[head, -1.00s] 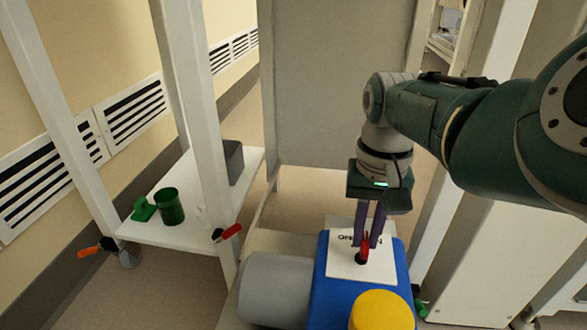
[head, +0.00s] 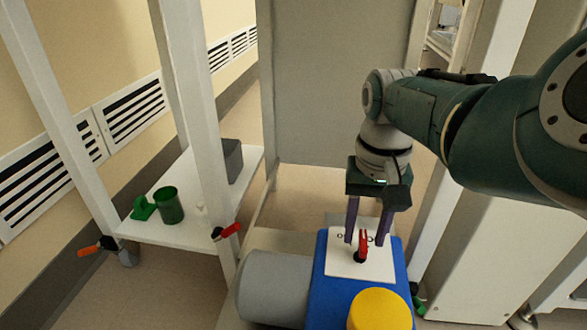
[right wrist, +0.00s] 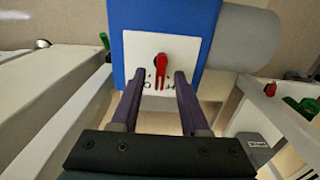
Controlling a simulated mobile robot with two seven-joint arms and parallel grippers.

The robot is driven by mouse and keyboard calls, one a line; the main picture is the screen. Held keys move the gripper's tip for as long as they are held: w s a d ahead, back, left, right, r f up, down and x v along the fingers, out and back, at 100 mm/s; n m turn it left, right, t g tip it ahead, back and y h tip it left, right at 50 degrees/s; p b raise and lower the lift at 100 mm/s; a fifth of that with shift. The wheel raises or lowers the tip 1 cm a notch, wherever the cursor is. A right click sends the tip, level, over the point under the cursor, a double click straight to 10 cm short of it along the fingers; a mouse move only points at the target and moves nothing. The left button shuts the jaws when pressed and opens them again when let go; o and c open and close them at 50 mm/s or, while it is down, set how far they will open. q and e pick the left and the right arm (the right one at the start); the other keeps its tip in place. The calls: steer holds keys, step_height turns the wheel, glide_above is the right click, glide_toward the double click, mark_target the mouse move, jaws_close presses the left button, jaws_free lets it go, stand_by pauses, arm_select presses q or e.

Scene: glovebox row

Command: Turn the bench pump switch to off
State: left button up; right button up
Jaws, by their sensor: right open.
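The bench pump is a blue box (head: 327,283) with a grey motor cylinder (head: 275,287) on its left and a yellow cap (head: 380,310) at the front. On top, a white plate (head: 345,263) carries the red switch lever (head: 363,244). In the right wrist view the lever (right wrist: 161,72) points toward my gripper, between marks on the plate that are only partly legible. My right gripper (head: 366,240) is open, its purple fingers apart on either side of the lever's tip; I cannot tell whether they touch it. My left gripper is not in view.
A white low shelf (head: 185,232) at left holds a green cup (head: 169,205), a small green item (head: 143,208) and a grey box (head: 233,161). Red-handled (head: 230,230) and orange-handled (head: 90,250) items show by its legs. A grey panel (head: 330,90) stands behind the pump.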

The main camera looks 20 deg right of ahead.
mark_target(364, 238)
step_height(364, 238, up, 10)
steer(key=p, duration=0.7)
steer(key=shift+f+p, duration=0.25)
steer(key=shift+p, duration=0.05)
